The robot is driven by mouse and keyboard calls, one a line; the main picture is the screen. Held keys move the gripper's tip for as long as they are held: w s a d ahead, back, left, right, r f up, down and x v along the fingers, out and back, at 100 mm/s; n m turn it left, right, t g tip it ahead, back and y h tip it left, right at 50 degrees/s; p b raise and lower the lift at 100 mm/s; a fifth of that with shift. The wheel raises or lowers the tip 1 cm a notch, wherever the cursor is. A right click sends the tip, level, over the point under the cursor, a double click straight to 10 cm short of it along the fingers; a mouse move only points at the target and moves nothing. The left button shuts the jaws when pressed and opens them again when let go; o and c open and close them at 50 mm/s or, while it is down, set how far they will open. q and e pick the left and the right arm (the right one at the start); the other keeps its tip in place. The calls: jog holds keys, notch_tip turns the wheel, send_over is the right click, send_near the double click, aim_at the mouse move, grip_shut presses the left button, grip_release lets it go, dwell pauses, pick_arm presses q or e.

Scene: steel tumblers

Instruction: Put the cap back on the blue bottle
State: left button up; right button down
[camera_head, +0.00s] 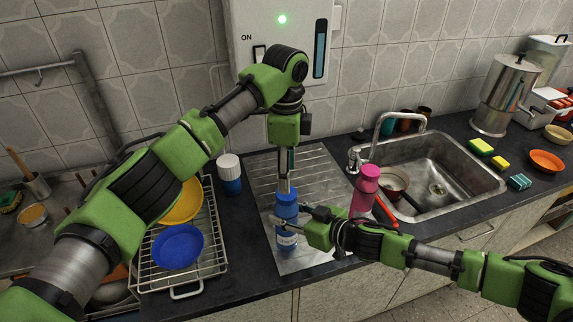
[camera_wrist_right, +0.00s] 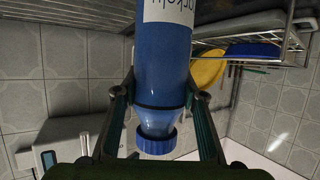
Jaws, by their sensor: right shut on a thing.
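The blue bottle (camera_head: 287,225) stands upright at the front of the steel drainboard in the head view. My right gripper (camera_head: 290,222) reaches in from the right and is shut on it. The right wrist view shows the bottle (camera_wrist_right: 165,75) upside down in the picture, between the two fingers near its shoulder. A ridged blue cap (camera_wrist_right: 157,145) shows at its neck; whether it is fully seated cannot be told. My left gripper (camera_head: 284,188) points down directly above the bottle's top. Its fingertips look close together, but whether they hold the cap is unclear.
A blue bottle with a white top (camera_head: 229,175) stands to the left. A wire rack (camera_head: 180,285) holds yellow and blue dishes. The drainboard (camera_head: 320,180) has bare room behind.

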pick_arm(q)
jog(key=n, duration=0.5)
jog(key=shift+r+n, duration=0.15)
jog(key=shift+n, duration=0.15)
jog(key=n, duration=0.8)
jog(key=shift+r+n, duration=0.2)
jog(key=shift+n, duration=0.1)
jog(key=n, duration=0.3)
jog(key=shift+r+n, duration=0.1)
jog(key=shift+n, duration=0.2)
jog(key=n, duration=0.3)
jog(key=shift+r+n, duration=0.1)
jog(key=shift+n, duration=0.2)
jog(key=n, duration=0.5)
jog(key=shift+r, duration=0.1)
jog(key=n, duration=0.5)
jog(key=shift+r, duration=0.15)
jog(key=n, duration=0.5)
jog(key=shift+r, duration=0.1)
